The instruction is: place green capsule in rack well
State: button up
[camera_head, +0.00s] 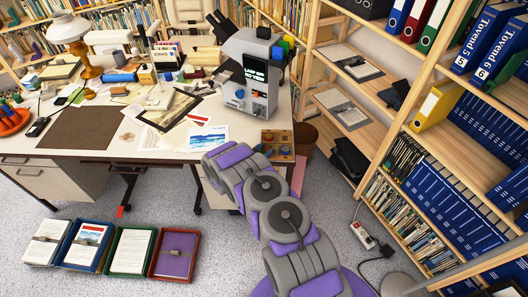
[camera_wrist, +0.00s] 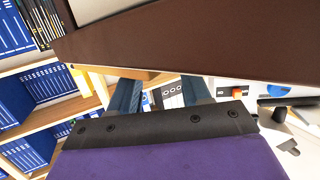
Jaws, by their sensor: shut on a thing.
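A small wooden rack (camera_head: 278,146) with round wells stands at the desk's front right edge in the head view. I cannot make out a green capsule in either view. My gripper is hidden behind my arm in the head view. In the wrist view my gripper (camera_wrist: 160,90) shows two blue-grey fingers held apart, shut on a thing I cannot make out. A large dark brown surface (camera_wrist: 200,45) crosses the top of this view and cuts off what is at the fingertips.
A grey machine (camera_head: 250,75) with coloured blocks on top stands on the desk (camera_head: 160,157), just behind the rack. Papers and a lamp (camera_head: 78,45) lie further left. Bookshelves (camera_head: 385,120) line the right. Several framed trays (camera_head: 128,250) lie on the floor.

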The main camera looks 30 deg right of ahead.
jog(key=shift+d, duration=0.25)
jog(key=shift+s+f, duration=0.1)
jog(key=o, duration=0.8)
jog(key=shift+a, duration=0.15)
jog(key=shift+c, duration=0.2)
